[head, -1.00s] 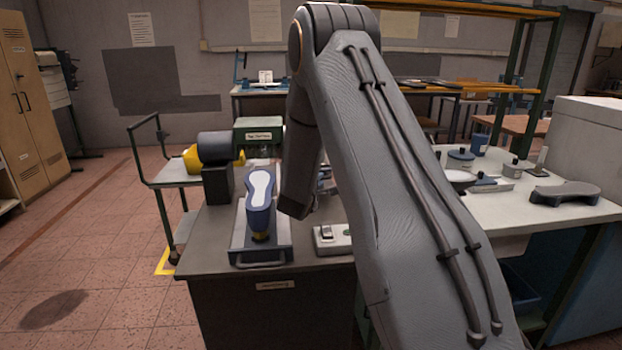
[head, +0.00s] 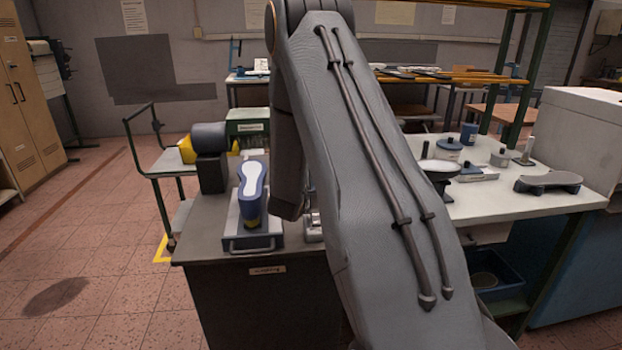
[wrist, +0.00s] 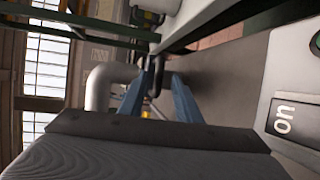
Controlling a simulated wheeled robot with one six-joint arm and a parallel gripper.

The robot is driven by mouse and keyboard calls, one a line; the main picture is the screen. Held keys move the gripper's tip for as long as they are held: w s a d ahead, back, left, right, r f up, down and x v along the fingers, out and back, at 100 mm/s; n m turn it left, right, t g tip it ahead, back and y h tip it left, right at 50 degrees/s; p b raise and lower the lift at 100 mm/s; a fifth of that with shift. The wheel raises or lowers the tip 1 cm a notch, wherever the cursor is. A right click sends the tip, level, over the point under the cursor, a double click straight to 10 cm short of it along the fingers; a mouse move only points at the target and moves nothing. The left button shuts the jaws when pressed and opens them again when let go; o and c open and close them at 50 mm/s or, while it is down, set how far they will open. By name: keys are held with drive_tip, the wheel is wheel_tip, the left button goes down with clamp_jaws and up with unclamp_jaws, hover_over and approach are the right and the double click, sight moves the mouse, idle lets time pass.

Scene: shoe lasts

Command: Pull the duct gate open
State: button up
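My gripper (wrist: 163,85) shows in the wrist view as two blue fingers standing apart. A dark, handle-like piece (wrist: 157,78) appears between the fingertips, nearer the left finger; I cannot tell whether it touches or whether it is the duct gate's handle. A pale grey bent pipe (wrist: 98,88), perhaps the duct, is left of the fingers. In the head view my arm hides my gripper, and I cannot make out the duct gate there.
A panel marked "ON" (wrist: 284,118) is at the wrist view's right. The white table (head: 500,205) at right holds several tools. Floor at left is open.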

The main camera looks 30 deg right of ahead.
drive_tip(key=shift+a, duration=0.1)
drive_tip(key=b+v, duration=0.1)
drive_tip(key=v, duration=0.6)
drive_tip(key=shift+s+a, duration=0.25)
drive_tip(key=shift+s, duration=0.05)
idle(0.3)
